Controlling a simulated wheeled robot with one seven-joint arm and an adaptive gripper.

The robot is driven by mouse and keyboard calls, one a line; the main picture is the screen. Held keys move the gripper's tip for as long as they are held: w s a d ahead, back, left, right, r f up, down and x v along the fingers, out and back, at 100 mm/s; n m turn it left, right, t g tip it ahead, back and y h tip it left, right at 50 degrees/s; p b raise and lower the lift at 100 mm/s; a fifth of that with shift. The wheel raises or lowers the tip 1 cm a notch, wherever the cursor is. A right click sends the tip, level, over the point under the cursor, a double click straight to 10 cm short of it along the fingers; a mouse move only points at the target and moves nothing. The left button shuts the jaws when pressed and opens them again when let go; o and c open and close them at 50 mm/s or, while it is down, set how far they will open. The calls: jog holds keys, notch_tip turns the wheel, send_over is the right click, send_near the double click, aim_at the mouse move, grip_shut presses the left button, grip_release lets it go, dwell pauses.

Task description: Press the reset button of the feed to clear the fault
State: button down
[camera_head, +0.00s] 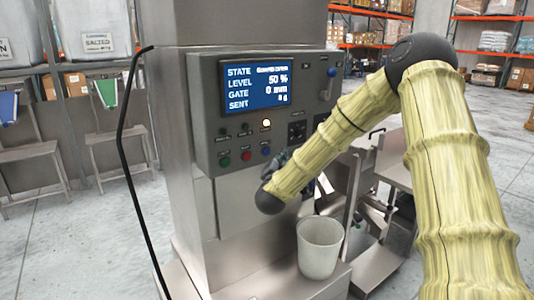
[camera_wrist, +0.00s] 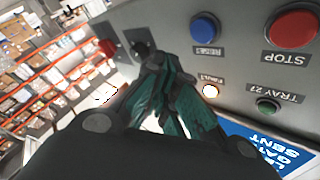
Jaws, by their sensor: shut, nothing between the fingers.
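The feed's control panel (camera_head: 215,110) has a blue screen (camera_head: 257,86) showing level 50 %, gate 0 mm and sent 0 g; the state word is too blurred to read. The blue button (camera_head: 265,150) is right of a red and a green button. In the wrist view the blue button (camera_wrist: 204,28) has an upside-down label, hard to read. The fault lamp (camera_wrist: 210,91) glows white, also in the head view (camera_head: 266,124). My gripper (camera_wrist: 160,62) is shut and empty, its dark teal fingers close to the panel, beside the blue button and apart from it in the picture.
The red stop button (camera_wrist: 292,25) is next to the blue one. A dark knob (camera_wrist: 140,48) and a red control (camera_wrist: 105,47) lie on the fingers' other side. A white bucket (camera_head: 320,246) stands below the panel. A black cable (camera_head: 125,160) hangs at left.

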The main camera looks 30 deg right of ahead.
aim_at(267, 151)
jog(key=shift+w+a+b, duration=0.15)
jog(key=shift+w+b, duration=0.25)
jog(key=shift+w, duration=1.55)
jog(key=shift+w, duration=0.2)
jog(key=shift+w, duration=0.25)
jog(key=shift+w+a+b, duration=0.1)
jog(key=shift+w+b, duration=0.3)
jog(key=shift+b, duration=0.05)
dwell(0.8)
jog(key=shift+s, duration=0.85)
